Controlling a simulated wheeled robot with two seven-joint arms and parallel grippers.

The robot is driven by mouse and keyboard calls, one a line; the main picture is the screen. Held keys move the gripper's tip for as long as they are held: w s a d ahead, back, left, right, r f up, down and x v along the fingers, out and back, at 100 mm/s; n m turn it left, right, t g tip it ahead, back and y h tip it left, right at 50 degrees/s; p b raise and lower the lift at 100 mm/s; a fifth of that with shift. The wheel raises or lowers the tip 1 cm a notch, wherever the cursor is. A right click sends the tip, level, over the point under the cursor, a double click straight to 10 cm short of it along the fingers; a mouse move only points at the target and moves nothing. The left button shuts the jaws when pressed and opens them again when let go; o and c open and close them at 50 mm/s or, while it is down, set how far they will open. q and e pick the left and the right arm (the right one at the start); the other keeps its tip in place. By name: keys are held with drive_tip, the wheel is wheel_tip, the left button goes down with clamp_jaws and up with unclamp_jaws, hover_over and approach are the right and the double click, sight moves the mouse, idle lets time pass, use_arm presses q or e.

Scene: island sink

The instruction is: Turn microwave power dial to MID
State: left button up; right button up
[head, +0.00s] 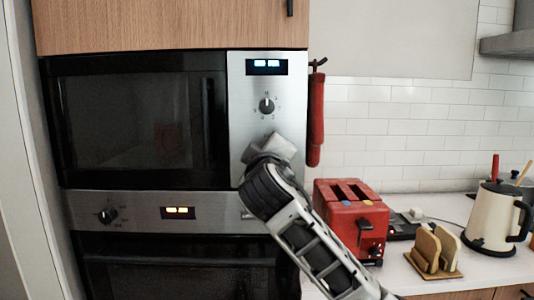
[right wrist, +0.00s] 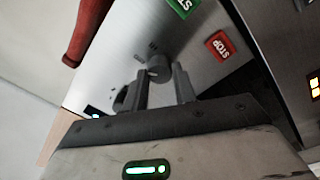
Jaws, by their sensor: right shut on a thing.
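The microwave (head: 140,120) is built into the wooden cabinet, with a steel control panel on its right side. An upper dial (head: 266,105) with marks around it sits below the lit display (head: 267,67). My right gripper (head: 268,148) is at the panel below this dial and hides what is there in the head view. In the right wrist view, my right gripper (right wrist: 161,76) has its fingers shut on a grey lower dial (right wrist: 158,64). Small marks beside that dial are too blurred to read. My left gripper is not in view.
A red STOP button (right wrist: 218,45) and a green button (right wrist: 183,6) lie near the held dial. A red toaster (head: 352,213) stands near my right arm. An oven (head: 160,210) is below.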

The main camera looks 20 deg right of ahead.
drive_tip(key=shift+f, duration=0.1)
drive_tip(key=o, duration=1)
drive_tip(key=shift+c, duration=0.2)
use_arm(q)
drive_tip(key=b, duration=0.1)
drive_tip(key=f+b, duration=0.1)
drive_tip(key=b, duration=0.1)
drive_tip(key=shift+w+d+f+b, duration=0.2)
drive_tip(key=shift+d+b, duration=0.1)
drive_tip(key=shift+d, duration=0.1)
use_arm(e)
drive_tip(key=v, duration=1.6)
